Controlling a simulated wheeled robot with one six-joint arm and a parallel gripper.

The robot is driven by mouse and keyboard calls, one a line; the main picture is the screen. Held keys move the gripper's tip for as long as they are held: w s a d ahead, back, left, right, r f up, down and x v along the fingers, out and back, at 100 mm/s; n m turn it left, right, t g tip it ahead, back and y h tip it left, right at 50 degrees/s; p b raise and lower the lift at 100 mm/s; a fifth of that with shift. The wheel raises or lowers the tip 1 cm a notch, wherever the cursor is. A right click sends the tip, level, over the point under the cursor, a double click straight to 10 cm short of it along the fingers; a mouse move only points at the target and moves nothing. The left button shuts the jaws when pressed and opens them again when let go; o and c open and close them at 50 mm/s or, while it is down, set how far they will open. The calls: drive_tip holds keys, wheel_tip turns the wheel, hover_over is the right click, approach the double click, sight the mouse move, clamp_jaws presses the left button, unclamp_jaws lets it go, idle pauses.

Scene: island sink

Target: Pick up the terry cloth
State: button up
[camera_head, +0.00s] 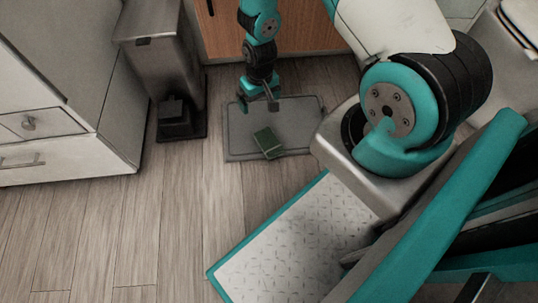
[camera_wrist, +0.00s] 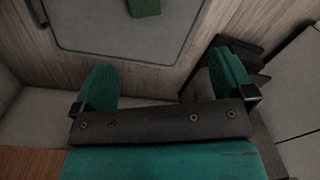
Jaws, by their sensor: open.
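The terry cloth (camera_head: 268,143) is a small, dark green folded rectangle lying on a grey mat (camera_head: 240,147) on the floor. In the wrist view the cloth (camera_wrist: 145,7) shows at the top edge, partly cut off, beyond my fingers. My gripper (camera_head: 258,104) hangs above the far part of the mat in the head view, behind the cloth and apart from it. In the wrist view my gripper (camera_wrist: 165,85) has its two teal fingers spread wide with nothing between them.
A grey pedal bin (camera_head: 165,70) stands left of the mat. White drawers (camera_head: 50,130) are farther left, and a wooden cabinet front (camera_head: 285,28) is behind my gripper. My own base fills the right side. The wooden floor (camera_head: 150,230) in front is clear.

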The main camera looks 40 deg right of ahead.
drive_tip(key=b, duration=0.3)
hover_over(270, 142)
wheel_tip(270, 142, down, 9)
drive_tip(key=f+b, duration=0.2)
drive_tip(key=f, duration=0.1)
drive_tip(key=f+b, duration=0.2)
drive_tip(key=f, duration=0.2)
drive_tip(key=f+b, duration=0.2)
drive_tip(key=f, duration=0.2)
drive_tip(key=shift+w+a+f, duration=0.1)
drive_tip(key=shift+a, duration=0.15)
drive_tip(key=f+b, duration=0.3)
drive_tip(key=f, duration=0.1)
drive_tip(key=f+b, duration=0.2)
drive_tip(key=shift+d+b, duration=0.25)
drive_tip(key=shift+b, duration=0.1)
drive_tip(key=shift+r, duration=0.1)
drive_tip(key=shift+c, duration=0.5)
drive_tip(key=c, duration=0.8)
drive_tip(key=shift+r, duration=0.15)
